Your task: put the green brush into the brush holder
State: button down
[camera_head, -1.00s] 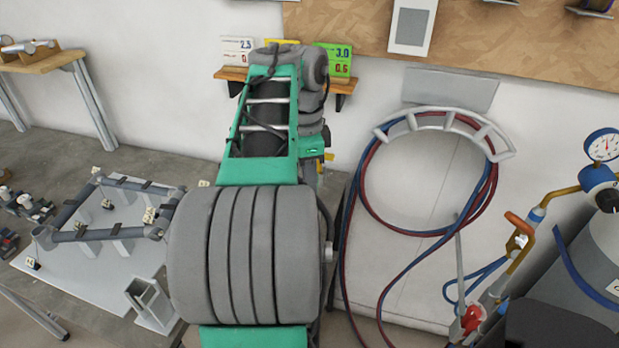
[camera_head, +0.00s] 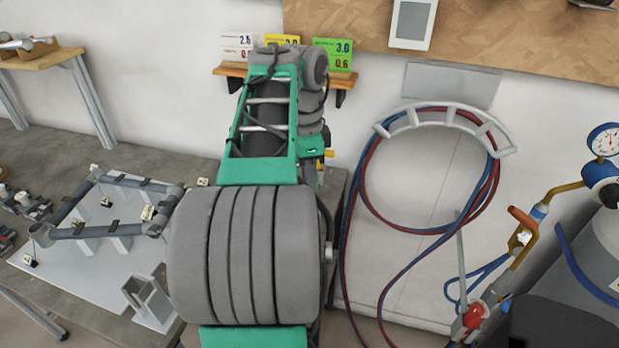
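I cannot make out a green brush in this view. A small grey open-topped box (camera_head: 149,299), which may be the brush holder, stands at the front edge of the workbench, just left of my arm; it looks empty. My own large grey and green arm fills the middle of the picture. My gripper is not visible; the arm's far end is hidden behind its own links.
A grey tube frame jig (camera_head: 110,233) sits on a pale plate on the workbench (camera_head: 150,163) at left. Small parts lie at the far left. Red and blue hoses (camera_head: 375,245) hang from a wall rack (camera_head: 440,117). A gas cylinder (camera_head: 598,260) and torch stand at right.

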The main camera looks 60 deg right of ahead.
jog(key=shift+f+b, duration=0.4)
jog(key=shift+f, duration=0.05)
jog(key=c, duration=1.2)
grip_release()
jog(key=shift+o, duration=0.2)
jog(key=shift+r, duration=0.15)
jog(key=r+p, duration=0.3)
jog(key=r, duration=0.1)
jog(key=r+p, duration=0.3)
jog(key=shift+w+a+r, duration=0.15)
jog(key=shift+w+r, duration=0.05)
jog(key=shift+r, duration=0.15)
